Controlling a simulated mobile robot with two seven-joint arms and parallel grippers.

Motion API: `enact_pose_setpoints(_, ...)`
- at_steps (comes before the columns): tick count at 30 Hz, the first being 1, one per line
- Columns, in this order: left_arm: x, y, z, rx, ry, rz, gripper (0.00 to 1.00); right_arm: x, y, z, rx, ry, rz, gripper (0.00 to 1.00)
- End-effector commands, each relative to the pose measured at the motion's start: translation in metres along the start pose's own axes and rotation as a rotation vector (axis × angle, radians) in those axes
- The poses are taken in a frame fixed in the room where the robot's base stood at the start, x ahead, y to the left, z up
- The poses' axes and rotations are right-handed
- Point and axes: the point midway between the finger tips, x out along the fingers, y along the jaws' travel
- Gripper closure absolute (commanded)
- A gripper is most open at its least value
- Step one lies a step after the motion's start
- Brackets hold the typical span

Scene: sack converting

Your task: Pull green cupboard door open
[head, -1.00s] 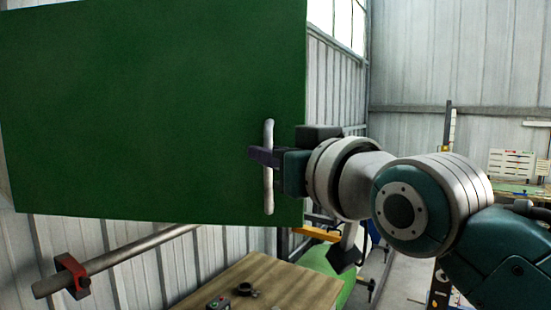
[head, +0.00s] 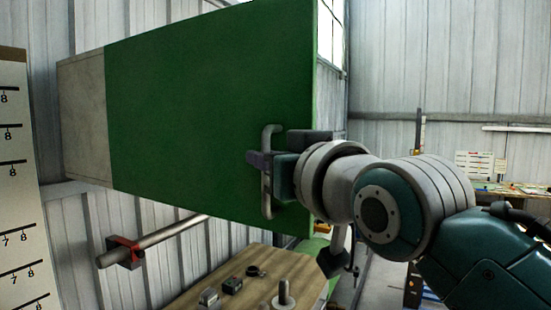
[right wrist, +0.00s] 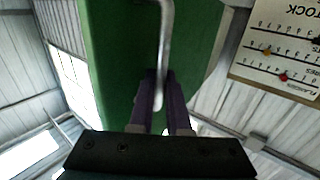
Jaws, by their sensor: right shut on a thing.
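The green cupboard door (head: 200,120) fills the middle left of the head view. It stands at a slant, its handle edge nearer to me than its left edge, and looks swung out almost in line with a pale panel (head: 83,115). Its pale upright bar handle (head: 267,205) is near the right edge. My right gripper (head: 262,160) is shut around the handle's middle. In the right wrist view, the handle (right wrist: 166,45) runs down between the dark fingers (right wrist: 162,95), with the green door (right wrist: 115,60) behind it. My left gripper is out of view. The cupboard's inside is hidden.
Below the door, a grey bar with a red clamp (head: 125,250) juts from the wall. A wooden bench (head: 240,290) with small parts stands beneath. A marked white board (head: 15,180) is at far left. The floor at right behind my arm looks open.

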Motion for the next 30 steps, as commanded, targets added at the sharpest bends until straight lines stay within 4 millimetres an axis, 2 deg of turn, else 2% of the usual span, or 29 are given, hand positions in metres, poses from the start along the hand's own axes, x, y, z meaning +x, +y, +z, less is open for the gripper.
enact_pose_setpoints(15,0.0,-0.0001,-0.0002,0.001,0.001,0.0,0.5,0.0014,-0.0035,0.0001,0.001,-0.001,-0.005,1.0)
enact_pose_setpoints(16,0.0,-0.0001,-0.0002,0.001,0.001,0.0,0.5,0.0014,-0.0035,0.0002,0.001,-0.001,-0.006,0.82)
enact_pose_setpoints(18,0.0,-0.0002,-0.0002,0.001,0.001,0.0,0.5,0.0013,-0.0032,0.0001,0.001,-0.001,-0.005,0.74)
enact_pose_setpoints(26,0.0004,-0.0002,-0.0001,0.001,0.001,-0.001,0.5,0.0006,-0.0018,0.0004,0.0,-0.001,-0.002,0.73)
enact_pose_setpoints(30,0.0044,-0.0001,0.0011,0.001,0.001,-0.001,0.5,-0.0061,-0.0013,0.0019,0.001,0.0,-0.002,0.73)
